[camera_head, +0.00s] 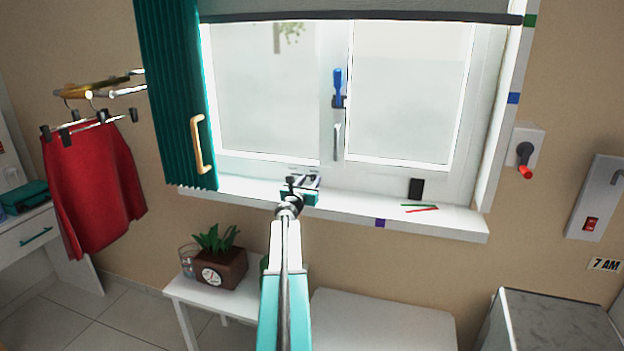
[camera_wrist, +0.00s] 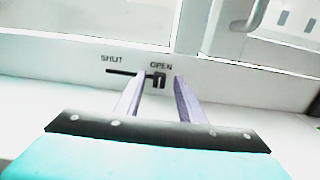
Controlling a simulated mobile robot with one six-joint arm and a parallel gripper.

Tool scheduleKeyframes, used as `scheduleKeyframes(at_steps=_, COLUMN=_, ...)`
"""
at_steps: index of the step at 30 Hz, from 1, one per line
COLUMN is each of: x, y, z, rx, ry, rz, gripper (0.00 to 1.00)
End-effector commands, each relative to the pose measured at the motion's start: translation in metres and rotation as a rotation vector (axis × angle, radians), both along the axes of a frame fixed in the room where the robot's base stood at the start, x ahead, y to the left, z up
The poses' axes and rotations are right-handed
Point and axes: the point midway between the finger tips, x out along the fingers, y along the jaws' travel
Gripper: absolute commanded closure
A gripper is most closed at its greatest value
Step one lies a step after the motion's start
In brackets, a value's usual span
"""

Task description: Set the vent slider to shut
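The vent slider shows in the wrist view on the lower window frame, as a dark slot with a small dark knob (camera_wrist: 159,80). The label SHUT (camera_wrist: 111,58) is above the left end and OPEN (camera_wrist: 161,65) is above the right end. The knob sits at the right end, under OPEN. My gripper (camera_wrist: 158,84) is open, with one finger to the left of the knob and one to its right; contact cannot be told. In the head view my gripper (camera_head: 303,183) is at the windowsill, and the knob cannot be made out there.
The white windowsill (camera_head: 350,208) runs under the window, with a black block (camera_head: 416,189) and thin coloured sticks (camera_head: 420,207) to the right. A teal curtain (camera_head: 175,90) hangs at the left. A potted plant (camera_head: 222,264) stands on a low white table below.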

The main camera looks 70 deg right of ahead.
Motion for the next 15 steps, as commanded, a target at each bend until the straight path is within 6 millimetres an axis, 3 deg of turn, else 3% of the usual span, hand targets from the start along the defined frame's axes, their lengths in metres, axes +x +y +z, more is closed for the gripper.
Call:
scheduleKeyframes(at_steps=6, x=0.001, y=-0.017, z=0.000, rx=0.000, ry=0.000, rz=-0.001, gripper=0.64)
scheduleKeyframes(at_steps=15, x=0.001, y=-0.023, z=0.000, rx=0.000, ry=0.000, rz=-0.001, gripper=0.64)
